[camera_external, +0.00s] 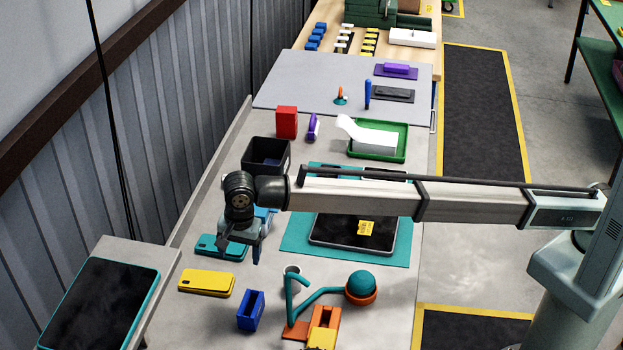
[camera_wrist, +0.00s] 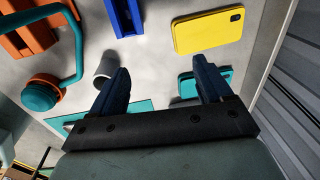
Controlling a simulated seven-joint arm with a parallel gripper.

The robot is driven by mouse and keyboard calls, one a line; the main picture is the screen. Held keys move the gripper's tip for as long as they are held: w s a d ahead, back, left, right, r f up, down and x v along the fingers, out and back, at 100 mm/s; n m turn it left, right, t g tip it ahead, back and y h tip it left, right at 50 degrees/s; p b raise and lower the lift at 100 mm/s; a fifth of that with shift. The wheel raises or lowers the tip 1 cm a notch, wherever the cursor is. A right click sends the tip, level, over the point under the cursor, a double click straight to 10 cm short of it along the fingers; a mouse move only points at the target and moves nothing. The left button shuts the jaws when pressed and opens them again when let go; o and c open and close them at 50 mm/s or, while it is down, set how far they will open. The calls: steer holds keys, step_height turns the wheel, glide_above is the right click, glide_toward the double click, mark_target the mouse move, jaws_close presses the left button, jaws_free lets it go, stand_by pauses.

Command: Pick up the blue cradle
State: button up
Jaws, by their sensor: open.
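The blue cradle (camera_external: 250,311) is a small block with a slot in its top, standing on the near part of the grey table. In the wrist view the blue cradle (camera_wrist: 125,16) is cut off by the top edge, beyond my fingertips. My gripper (camera_external: 240,252) is above the table, farther back than the cradle and slightly left of it. My gripper (camera_wrist: 162,74) has its two fingers spread apart with nothing between them. The gripper and cradle are apart.
A yellow phone-shaped block (camera_external: 206,282) lies left of the cradle, and a teal one (camera_external: 206,246) lies behind it. A grey cup (camera_wrist: 106,66), a teal bent arm with a ball (camera_external: 361,283) and an orange block (camera_external: 324,318) stand right of the cradle. A black bin (camera_external: 286,150) is farther back.

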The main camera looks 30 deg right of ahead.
steer(key=g, duration=0.1)
glide_above(251, 308)
steer(key=s, duration=0.2)
steer(key=shift+h, duration=0.3)
steer(key=f, duration=0.9)
steer(key=a+f, duration=0.1)
steer(key=f, duration=0.3)
steer(key=shift+f, duration=0.4)
steer(key=c, duration=1.1)
steer(key=shift+r, duration=0.1)
